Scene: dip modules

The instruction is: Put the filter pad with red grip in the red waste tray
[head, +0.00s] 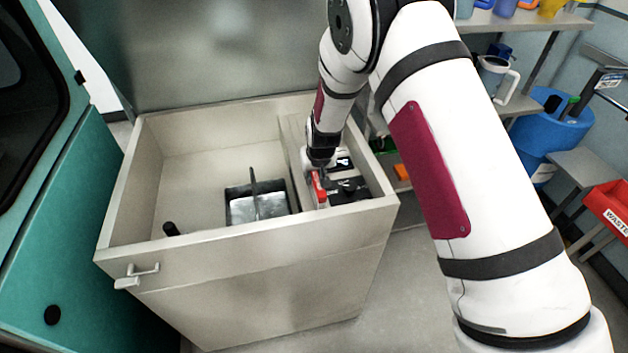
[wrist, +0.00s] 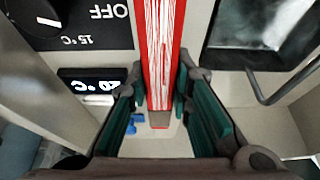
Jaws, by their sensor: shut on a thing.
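The filter pad with red grip (wrist: 163,50) is a narrow red piece with white streaks down its middle. It stands between the green-padded fingers of my gripper (wrist: 158,88) in the wrist view. In the head view its red part (head: 319,190) shows in the right-hand compartment of the open cabinet, below my gripper (head: 321,170). My gripper is shut on it. Its lower end is partly hidden by the fingers. The red waste tray (head: 608,207), labelled WASTE, is at the far right edge of the head view, partly cut off.
The cabinet (head: 240,250) has raised walls around my gripper. A black-rimmed metal basin (head: 257,207) is left of the pad. A control panel (wrist: 70,25) with a knob and display (wrist: 92,86) is beside it. A blue bin (head: 545,140) and shelves stand at right.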

